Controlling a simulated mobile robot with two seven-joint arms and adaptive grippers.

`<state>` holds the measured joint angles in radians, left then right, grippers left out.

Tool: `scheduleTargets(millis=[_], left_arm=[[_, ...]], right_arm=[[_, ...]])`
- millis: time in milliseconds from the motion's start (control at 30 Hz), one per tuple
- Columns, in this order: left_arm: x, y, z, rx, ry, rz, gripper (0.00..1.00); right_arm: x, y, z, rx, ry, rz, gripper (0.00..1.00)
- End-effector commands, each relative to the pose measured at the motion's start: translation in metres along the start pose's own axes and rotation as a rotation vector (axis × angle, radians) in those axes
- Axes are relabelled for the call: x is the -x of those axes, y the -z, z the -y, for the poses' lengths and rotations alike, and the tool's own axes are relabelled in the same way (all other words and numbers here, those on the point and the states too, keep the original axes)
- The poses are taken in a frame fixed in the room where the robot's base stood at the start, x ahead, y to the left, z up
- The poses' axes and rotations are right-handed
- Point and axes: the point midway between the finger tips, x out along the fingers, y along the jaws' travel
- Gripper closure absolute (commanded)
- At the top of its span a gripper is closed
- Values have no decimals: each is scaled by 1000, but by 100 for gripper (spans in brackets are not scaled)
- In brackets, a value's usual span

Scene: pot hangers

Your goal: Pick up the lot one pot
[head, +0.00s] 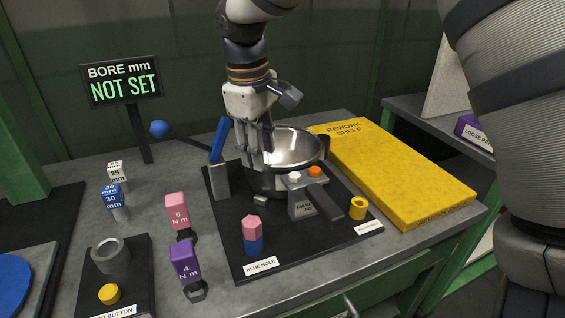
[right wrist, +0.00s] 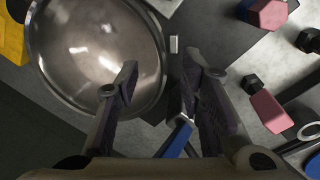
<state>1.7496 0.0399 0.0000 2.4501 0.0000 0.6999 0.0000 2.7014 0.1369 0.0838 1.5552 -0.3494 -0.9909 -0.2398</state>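A shiny metal pot (head: 298,148) sits on the dark mat (head: 222,200) at the centre of the bench; it also shows at the left of the right wrist view (right wrist: 85,50). My right gripper (head: 255,160) points down at the pot's left rim. In the right wrist view it (right wrist: 165,75) is open, with one finger over the pot's inside and the other outside the rim. I cannot tell whether either finger touches the pot. No label reading lot one shows. My left gripper is not in view.
A blue lever (head: 218,139) stands left of the right gripper. A grey block (head: 303,195) with a dark handle is in front of the pot. A yellow rework shelf (head: 400,170) lies to the right. Pink and purple torque tools (head: 180,222) stand at front left.

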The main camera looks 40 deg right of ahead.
Motion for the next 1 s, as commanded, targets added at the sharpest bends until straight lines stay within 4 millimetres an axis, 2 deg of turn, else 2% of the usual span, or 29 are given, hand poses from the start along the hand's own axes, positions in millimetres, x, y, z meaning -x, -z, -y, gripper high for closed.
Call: scheduleTargets(millis=[100, 200, 467, 633, 1000], left_arm=[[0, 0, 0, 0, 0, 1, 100], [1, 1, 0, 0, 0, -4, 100], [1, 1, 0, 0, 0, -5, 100], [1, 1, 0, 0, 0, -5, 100], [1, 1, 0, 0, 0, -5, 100]], right_arm=[[-25, 4, -1, 1, 4, 5, 65], [-39, 4, -1, -1, 2, 2, 65], [-45, 5, -1, -1, 1, 0, 65], [-44, 5, -1, 0, 1, 0, 100], [-43, 5, -2, 0, -2, -2, 100]])
